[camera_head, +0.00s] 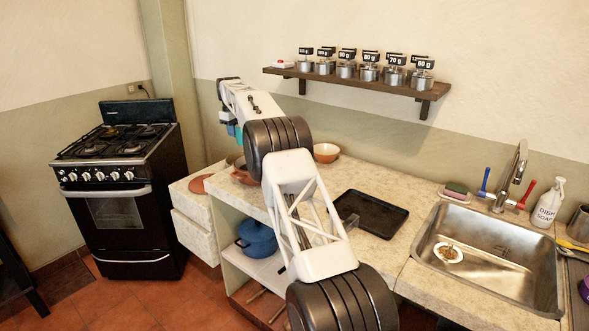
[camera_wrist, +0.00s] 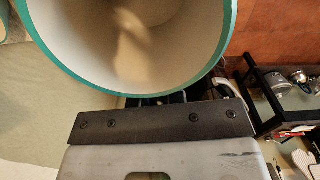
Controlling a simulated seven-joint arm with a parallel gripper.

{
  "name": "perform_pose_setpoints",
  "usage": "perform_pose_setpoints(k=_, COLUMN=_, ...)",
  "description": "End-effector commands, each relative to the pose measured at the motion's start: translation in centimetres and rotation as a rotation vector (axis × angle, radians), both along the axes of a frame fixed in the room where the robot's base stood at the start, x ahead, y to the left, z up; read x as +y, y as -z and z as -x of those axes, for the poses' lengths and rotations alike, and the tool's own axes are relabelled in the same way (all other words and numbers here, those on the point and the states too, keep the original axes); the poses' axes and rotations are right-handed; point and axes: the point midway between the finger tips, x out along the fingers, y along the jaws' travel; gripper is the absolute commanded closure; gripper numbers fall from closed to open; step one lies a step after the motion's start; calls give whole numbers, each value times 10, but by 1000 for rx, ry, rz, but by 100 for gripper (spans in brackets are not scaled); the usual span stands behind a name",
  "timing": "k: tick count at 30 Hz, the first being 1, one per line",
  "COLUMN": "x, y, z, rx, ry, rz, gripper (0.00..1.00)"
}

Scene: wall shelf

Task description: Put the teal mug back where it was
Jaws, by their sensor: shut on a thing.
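The teal mug (camera_wrist: 140,45) fills the top of the wrist view, with its teal rim and pale inside facing the camera. My gripper (camera_wrist: 168,98) is shut on it, with the fingers mostly hidden under the rim. In the head view my gripper (camera_head: 229,126) is in the air above the left part of the counter. A small teal patch of the mug (camera_head: 240,132) shows there, with the rest hidden behind my arm. The mug's handle cannot be made out.
A wall shelf (camera_head: 349,83) holds several metal canisters with weight labels. On the counter are a bowl (camera_head: 326,152), a black tray (camera_head: 370,214) and a terracotta disc (camera_head: 200,184). A sink (camera_head: 490,255) is at right, a stove (camera_head: 120,170) at left. A blue pot (camera_head: 257,238) sits below.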

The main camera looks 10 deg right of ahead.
Motion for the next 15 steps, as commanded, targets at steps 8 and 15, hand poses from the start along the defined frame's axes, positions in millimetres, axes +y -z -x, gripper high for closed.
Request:
perform_pose_setpoints(k=8, x=-29, y=-9, z=13, rx=-1, ry=75, rz=0, gripper=100)
perform_pose_setpoints(k=15, x=-65, y=-16, z=35, rx=1, ry=177, rz=0, gripper=100)
